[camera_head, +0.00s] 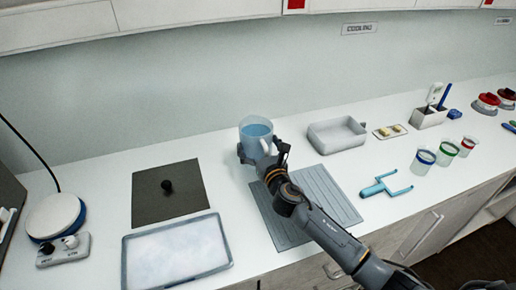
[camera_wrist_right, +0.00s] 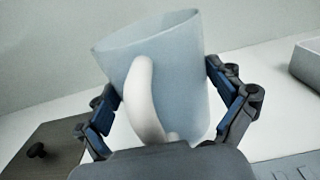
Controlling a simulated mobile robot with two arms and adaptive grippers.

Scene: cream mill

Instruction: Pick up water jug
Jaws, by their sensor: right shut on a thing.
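The water jug (camera_head: 256,133) is a translucent pale blue vessel with a white handle and blue water inside. It is at the middle of the head view, at the back of the counter. My right gripper (camera_head: 264,157) is shut on the jug, with one finger on each side. In the right wrist view the jug (camera_wrist_right: 184,75) fills the middle, its handle toward the camera, between the fingers of my right gripper (camera_wrist_right: 165,105). The jug looks tilted in that view. I cannot tell whether its base touches the counter. My left gripper is not in view.
A grey ribbed mat (camera_head: 325,192) lies under my right arm. A dark mat with a black knob (camera_head: 167,186) and a pale tray (camera_head: 128,265) are at the left. A grey bin (camera_head: 337,135), blue fork-shaped tool (camera_head: 385,187) and several cups (camera_head: 423,161) stand right.

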